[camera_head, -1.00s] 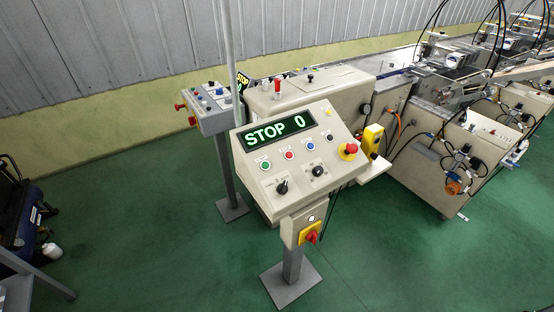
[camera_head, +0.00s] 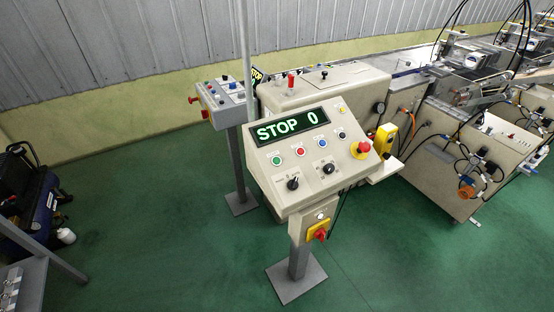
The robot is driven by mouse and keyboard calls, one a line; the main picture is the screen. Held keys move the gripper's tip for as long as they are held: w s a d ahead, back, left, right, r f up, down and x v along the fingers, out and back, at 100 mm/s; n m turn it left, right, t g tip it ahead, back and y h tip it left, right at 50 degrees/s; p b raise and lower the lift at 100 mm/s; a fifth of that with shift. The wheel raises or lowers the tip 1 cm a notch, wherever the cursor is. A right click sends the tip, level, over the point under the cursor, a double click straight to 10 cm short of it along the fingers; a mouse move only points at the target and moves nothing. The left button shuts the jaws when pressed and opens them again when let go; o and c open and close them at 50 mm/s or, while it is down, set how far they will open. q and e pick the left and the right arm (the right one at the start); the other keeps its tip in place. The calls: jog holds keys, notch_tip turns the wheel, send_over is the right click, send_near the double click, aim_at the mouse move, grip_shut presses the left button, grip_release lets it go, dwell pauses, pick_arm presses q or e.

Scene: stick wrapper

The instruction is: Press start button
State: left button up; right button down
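A beige control panel (camera_head: 305,188) on a grey post stands in the middle of the head view. Its display (camera_head: 290,127) reads "STOP 0" in green. Below the display is a row of small buttons: a green button (camera_head: 276,160) at the left, then a red button (camera_head: 300,152), a blue button (camera_head: 322,143) and a dark button (camera_head: 341,135). The labels are too small to read. Two black knobs sit lower on the panel. A red mushroom button (camera_head: 364,147) on yellow is at the right. Neither of my grippers is in view.
A second control panel (camera_head: 222,92) stands behind at the left. A long machine (camera_head: 460,160) fills the right side. A red switch on yellow (camera_head: 319,231) is on the post. A dark blue machine (camera_head: 38,200) is at far left. The green floor in front is clear.

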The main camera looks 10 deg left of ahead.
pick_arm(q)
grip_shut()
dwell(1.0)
